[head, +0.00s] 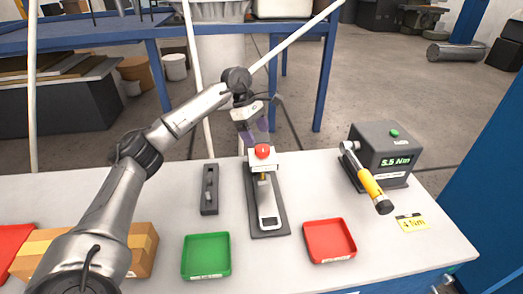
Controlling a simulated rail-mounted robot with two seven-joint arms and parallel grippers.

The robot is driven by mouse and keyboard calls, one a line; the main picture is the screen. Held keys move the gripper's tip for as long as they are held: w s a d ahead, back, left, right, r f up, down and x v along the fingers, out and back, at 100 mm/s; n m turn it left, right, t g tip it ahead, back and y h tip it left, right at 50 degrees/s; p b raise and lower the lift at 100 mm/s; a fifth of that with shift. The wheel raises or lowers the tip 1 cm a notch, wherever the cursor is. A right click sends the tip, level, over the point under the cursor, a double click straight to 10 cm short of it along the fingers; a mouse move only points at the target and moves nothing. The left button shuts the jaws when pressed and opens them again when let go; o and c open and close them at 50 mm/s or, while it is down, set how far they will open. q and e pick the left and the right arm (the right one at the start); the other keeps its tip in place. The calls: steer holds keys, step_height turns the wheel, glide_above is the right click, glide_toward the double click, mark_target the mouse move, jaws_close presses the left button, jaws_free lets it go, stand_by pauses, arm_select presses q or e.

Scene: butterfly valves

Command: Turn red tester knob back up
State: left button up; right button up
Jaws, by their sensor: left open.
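The red knob (263,151) sits on top of a white block at the far end of a dark tester plate (277,205). A yellow piece shows just below the white block, and a pale lever with a rectangular end runs down the plate toward the front. My left gripper (254,137) is open, just above and behind the knob in the picture. Its fingertips are small and partly hidden by the block, so I cannot tell whether they touch the knob. My right gripper is not in view.
A narrow dark fixture (210,190) lies left of the tester. A green tray (206,256) and a red tray (330,241) stand in front. A dark box reading 5.5 Nm (384,150), a yellow-handled wrench (369,182) and a yellow label (411,223) are at right.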

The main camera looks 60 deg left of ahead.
mark_target(262, 148)
arm_select(q)
steer(key=shift+b+x, duration=0.45)
steer(key=shift+x, duration=2.1)
steer(key=c, duration=0.9)
